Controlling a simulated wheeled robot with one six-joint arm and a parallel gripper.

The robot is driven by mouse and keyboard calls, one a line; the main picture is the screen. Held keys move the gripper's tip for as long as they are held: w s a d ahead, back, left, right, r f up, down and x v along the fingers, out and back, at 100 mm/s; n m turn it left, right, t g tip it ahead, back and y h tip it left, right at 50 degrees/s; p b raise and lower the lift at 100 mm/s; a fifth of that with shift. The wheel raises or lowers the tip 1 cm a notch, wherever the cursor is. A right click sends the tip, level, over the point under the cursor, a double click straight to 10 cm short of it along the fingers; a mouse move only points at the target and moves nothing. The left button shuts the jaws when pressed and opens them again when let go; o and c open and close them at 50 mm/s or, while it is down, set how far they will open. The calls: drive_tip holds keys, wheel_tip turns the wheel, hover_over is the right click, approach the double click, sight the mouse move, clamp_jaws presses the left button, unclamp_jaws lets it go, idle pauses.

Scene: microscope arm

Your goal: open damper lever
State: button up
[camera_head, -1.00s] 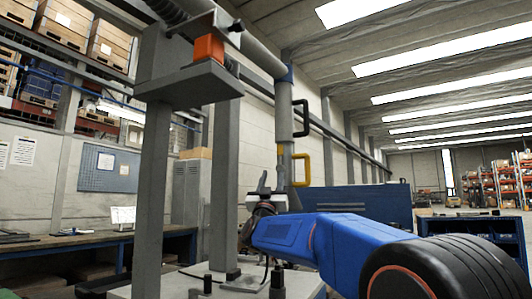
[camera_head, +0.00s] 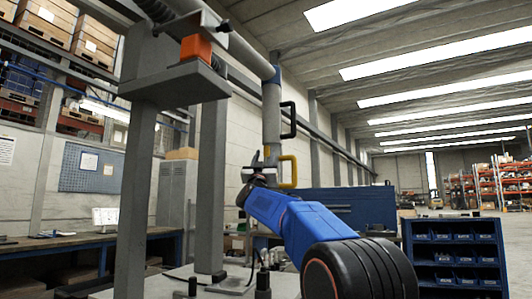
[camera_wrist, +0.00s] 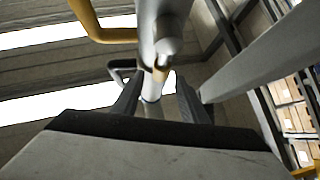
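A grey vertical pipe (camera_head: 271,125) hangs from the overhead arm, with a black handle (camera_head: 289,120) and a yellow handle (camera_head: 289,172) on its right side. In the wrist view the yellow handle (camera_wrist: 100,28) is at the upper left and the black handle (camera_wrist: 118,72) is below it. A short, round-ended grey part (camera_wrist: 168,47), possibly the damper lever, sticks out from the pipe toward the camera. My gripper (camera_head: 259,162) is at the pipe's lower end. In the wrist view, my gripper's fingers (camera_wrist: 158,103) are apart, with the pipe seen between them. Contact cannot be told.
A grey stand (camera_head: 210,180) with a shelf (camera_head: 175,82) and an orange block (camera_head: 196,47) rises left of my arm. A workbench (camera_head: 90,240) is at the left. A blue cabinet (camera_head: 345,207) and a blue bin rack (camera_head: 455,255) stand behind at the right.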

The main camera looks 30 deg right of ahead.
sight(266, 151)
drive_tip(key=shift+x, duration=1.75)
clamp_jaws()
